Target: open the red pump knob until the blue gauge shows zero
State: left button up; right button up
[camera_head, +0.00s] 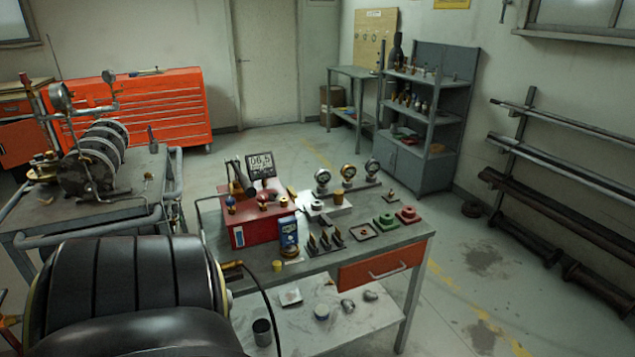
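A red box-shaped unit (253,228), which looks like the pump, stands on the grey workbench near its left end. Small knobs sit on its top: one with blue (231,200), one with red (262,199) and a brass one (284,201). Which one is the task's knob is too small to tell. A dark display (261,165) behind the box seems to read 06.5. A blue upright device (288,233) with a pale upper part stands at the box's front right; it may be the blue gauge, its reading illegible. Neither of my grippers is in view.
Three round dial gauges (348,173) stand at the bench's back. Small parts and trays (363,232) cover its front right. A large black ribbed body (130,290) fills the lower left, with a dark hose (262,290) beside it. Open floor (470,290) lies right of the bench.

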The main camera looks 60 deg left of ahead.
aim_at(262, 198)
jog(key=u, duration=0.6)
jog(key=i, duration=1.15)
jog(key=u, duration=1.1)
